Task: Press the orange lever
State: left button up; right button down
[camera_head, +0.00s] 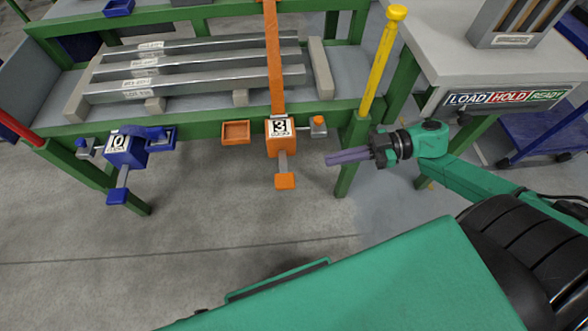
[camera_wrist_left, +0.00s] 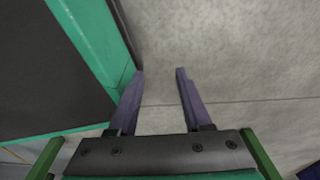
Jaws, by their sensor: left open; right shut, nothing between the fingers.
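A blue unit marked 0 (camera_head: 122,149) with a blue pad (camera_head: 117,196) is at left. A yellow post (camera_head: 382,60) stands near my right gripper. Metal bars (camera_head: 190,67) lie on the table. A grey side table (camera_head: 460,55) is at right. The floor in front is clear.

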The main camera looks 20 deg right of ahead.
jog(key=b, duration=0.2)
send_over(284, 169)
jog(key=s+d, duration=0.2)
jog(key=s, duration=0.2)
notch_tip(284, 169, down, 2)
jog(key=f, duration=0.1)
jog(key=f+b, duration=0.1)
jog(key=f, duration=0.2)
jog(key=shift+a, duration=0.25)
pick_arm(q)
jog(key=w+d+r, duration=0.1)
jog(key=w+r, duration=0.1)
jog(key=w, duration=0.4)
jog(key=shift+w+d+r, duration=0.2)
jog(key=shift+w+d, duration=0.05)
pick_arm(e)
jog(key=shift+f, duration=0.3)
jog(key=shift+s, duration=0.1)
